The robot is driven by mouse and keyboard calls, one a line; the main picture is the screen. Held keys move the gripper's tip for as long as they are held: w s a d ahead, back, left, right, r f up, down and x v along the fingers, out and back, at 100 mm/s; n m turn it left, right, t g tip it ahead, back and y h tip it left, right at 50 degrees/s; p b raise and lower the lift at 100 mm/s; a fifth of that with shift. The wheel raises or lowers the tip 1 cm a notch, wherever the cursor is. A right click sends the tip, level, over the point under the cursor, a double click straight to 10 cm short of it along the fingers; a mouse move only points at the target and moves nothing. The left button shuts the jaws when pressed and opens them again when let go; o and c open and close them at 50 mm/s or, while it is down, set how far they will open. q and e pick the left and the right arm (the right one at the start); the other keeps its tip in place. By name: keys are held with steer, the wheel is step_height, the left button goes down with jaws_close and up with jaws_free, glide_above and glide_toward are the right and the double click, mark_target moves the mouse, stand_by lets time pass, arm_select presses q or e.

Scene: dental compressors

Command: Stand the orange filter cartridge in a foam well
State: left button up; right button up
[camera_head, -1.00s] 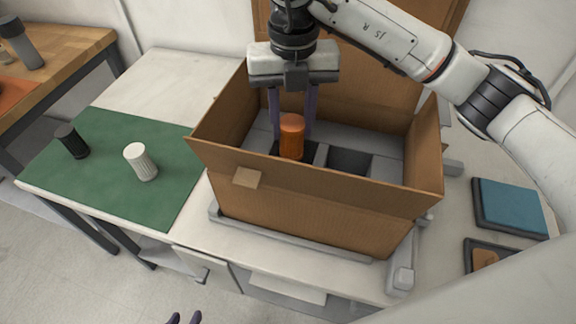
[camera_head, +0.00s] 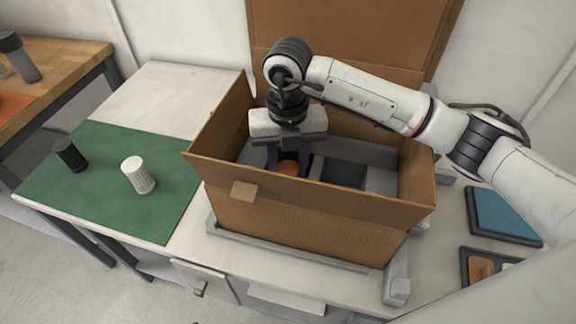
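The orange filter cartridge (camera_head: 288,168) is upright, low inside the cardboard box, and only its top part shows over the front wall. My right gripper (camera_head: 287,160) reaches down into the box from above, with one finger on each side of the cartridge, shut on it. The grey foam insert (camera_head: 381,181) lies in the box. One dark foam well (camera_head: 344,174) shows to the right of the cartridge and looks empty. The cartridge's lower end is hidden, so I cannot tell whether it touches a well floor. My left gripper is out of view.
The box's front wall (camera_head: 310,222) and raised back flap stand around the work. A green mat (camera_head: 112,195) at left holds a white ribbed cartridge (camera_head: 138,175) and a black one (camera_head: 70,155). A blue pad (camera_head: 505,215) in a tray lies at right.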

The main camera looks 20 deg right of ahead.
steer(key=o, duration=0.9)
steer(key=shift+r, duration=0.55)
step_height(320, 180, up, 11)
steer(key=shift+r+b, duration=0.1)
steer(key=shift+b, duration=0.4)
